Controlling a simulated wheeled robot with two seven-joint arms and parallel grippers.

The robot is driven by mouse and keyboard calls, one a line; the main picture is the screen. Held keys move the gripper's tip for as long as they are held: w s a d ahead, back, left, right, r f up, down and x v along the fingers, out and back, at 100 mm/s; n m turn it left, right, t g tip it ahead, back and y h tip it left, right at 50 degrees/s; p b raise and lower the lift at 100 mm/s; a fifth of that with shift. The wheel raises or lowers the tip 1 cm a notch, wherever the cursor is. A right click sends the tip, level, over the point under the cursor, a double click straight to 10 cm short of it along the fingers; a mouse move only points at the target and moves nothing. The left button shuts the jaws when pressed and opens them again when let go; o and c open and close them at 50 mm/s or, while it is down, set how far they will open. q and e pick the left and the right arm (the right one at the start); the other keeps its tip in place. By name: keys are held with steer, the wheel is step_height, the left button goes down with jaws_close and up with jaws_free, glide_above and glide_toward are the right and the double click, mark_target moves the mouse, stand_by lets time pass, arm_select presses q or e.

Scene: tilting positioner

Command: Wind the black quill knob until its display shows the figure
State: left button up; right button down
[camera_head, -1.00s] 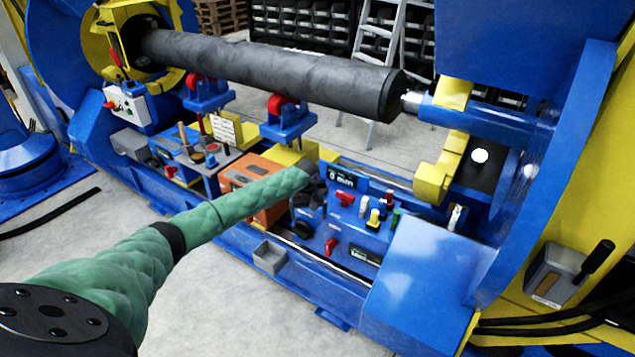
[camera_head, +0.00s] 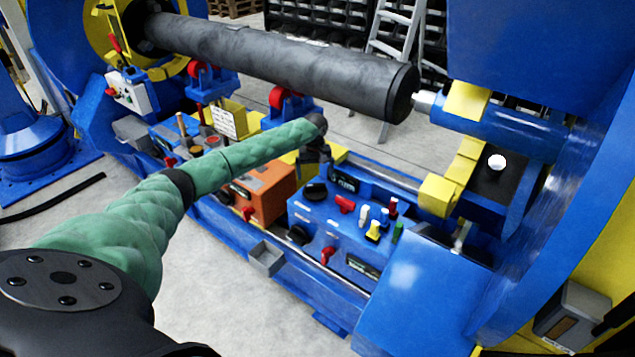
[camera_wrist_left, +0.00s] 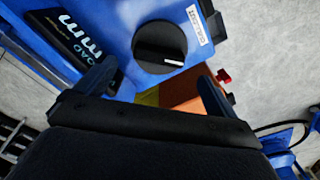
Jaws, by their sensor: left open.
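The black knob (camera_head: 316,192) sits on the top of the blue control panel (camera_head: 334,212), left of a dark display (camera_head: 345,183). In the left wrist view the knob (camera_wrist_left: 160,46) is round with a white pointer mark, and the display (camera_wrist_left: 82,38) shows "mm" at a slant; its figure is not readable. My left gripper (camera_head: 322,158) is just above and behind the knob in the head view. In the wrist view its two fingers (camera_wrist_left: 154,84) are spread and empty, with the knob beyond them, apparently apart from it. My right gripper is out of view.
Red, white, yellow and green controls (camera_head: 372,225) stand right of the knob. A second black knob (camera_head: 298,235) is on the panel's front. An orange box (camera_head: 262,195) is to the left. A long dark cylinder (camera_head: 285,62) spans above and behind.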

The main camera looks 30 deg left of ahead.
mark_target(315, 185)
arm_select(q)
steer(key=shift+f+p, duration=0.75)
steer(key=shift+f, duration=2.35)
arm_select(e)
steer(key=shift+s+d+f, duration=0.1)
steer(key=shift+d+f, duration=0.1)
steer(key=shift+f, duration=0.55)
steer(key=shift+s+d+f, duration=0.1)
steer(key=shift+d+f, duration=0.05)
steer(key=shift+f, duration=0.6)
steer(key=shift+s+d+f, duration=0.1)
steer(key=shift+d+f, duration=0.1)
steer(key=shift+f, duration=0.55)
arm_select(q)
steer(key=shift+c, duration=0.4)
steer(key=c, duration=0.9)
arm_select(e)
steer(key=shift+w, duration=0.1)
